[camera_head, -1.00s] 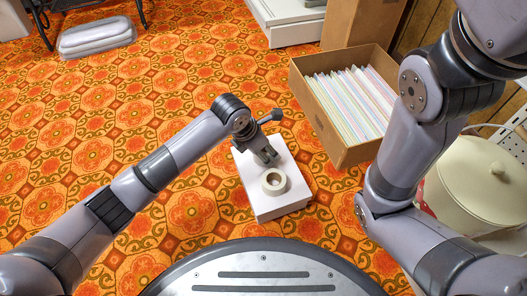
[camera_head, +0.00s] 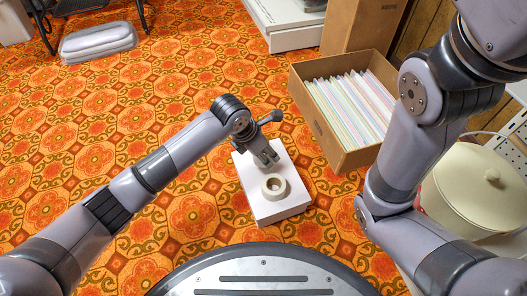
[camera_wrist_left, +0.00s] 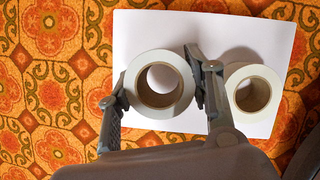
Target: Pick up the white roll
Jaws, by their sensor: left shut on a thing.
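In the left wrist view, a white roll (camera_wrist_left: 145,62) with a tan core sits between the two fingers of my left gripper (camera_wrist_left: 158,82). The gripper is shut on this roll, with a finger against each side. A second, similar white roll (camera_wrist_left: 233,83) is just right of the right finger. Both are over a white box (camera_wrist_left: 222,29). In the head view, my left gripper (camera_head: 266,159) is low over the white box (camera_head: 281,208). The second roll (camera_head: 273,195) stands on the box in front of it; the gripped roll is hidden there. My right gripper is out of view.
A cardboard box of paper files (camera_head: 309,108) stands right of the white box. A cream lidded pot (camera_head: 470,185) is at the far right, beyond my right arm. Patterned carpet (camera_head: 60,150) is clear to the left.

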